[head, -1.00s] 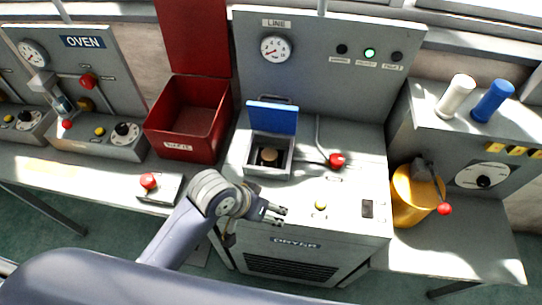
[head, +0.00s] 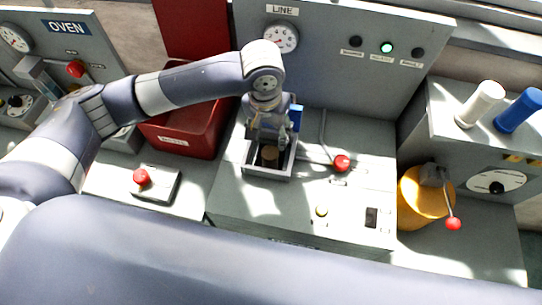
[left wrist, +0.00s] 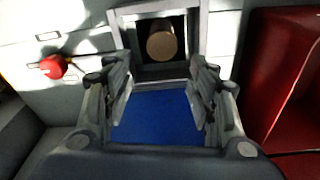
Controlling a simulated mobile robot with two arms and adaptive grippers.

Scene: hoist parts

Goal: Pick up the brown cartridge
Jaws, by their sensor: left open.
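The brown cartridge (head: 270,153) is in the open square well (head: 246,164) on top of the dryer; its round tan end shows. In the left wrist view the cartridge (left wrist: 162,44) sits inside the dark opening, beyond my fingertips. My left gripper (head: 270,136) is over the well, pointing down, its fingers apart and nothing between them. In the left wrist view the gripper's fingers (left wrist: 160,72) stand on either side of the cartridge's line, short of it. The raised blue lid (left wrist: 158,118) lies behind the fingers. My right gripper is not in view.
A red-knobbed lever (head: 342,163) is right of the well. The red bin (head: 180,143) stands to the left. A red button box (head: 158,184) is at front left. White (head: 480,103) and blue (head: 519,110) cylinders and a yellow canister (head: 422,200) are at right.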

